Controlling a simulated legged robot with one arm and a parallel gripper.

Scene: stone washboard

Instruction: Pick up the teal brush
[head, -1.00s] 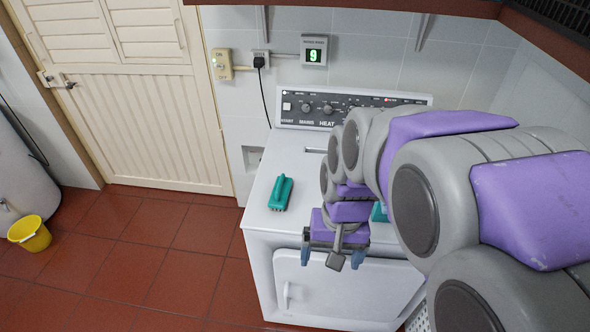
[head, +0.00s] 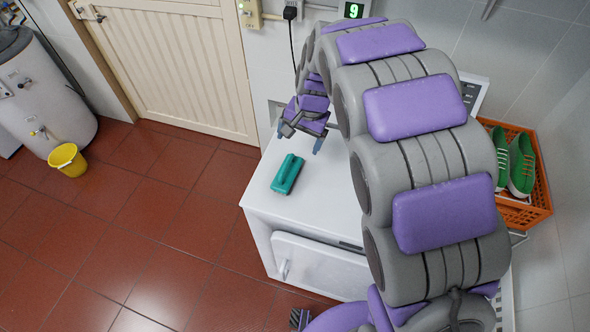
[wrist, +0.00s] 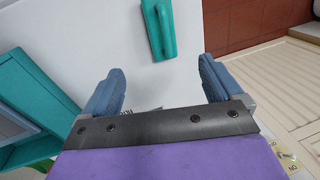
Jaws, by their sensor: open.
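The teal brush (head: 288,173) lies on the white top of the machine (head: 318,197), near its left edge. In the wrist view the brush (wrist: 160,28) shows at the top, beyond the fingertips and between their lines. My gripper (head: 299,138) is above the back of the machine top, behind the brush in the head view. Its two blue fingers stand wide apart in the wrist view (wrist: 160,80), with nothing between them. The gripper does not touch the brush.
A larger teal object (wrist: 30,100) is close at the left in the wrist view. An orange basket (head: 540,190) with green shoes (head: 520,163) stands at the right. A yellow bucket (head: 67,160) is on the red tiled floor. The machine top around the brush is clear.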

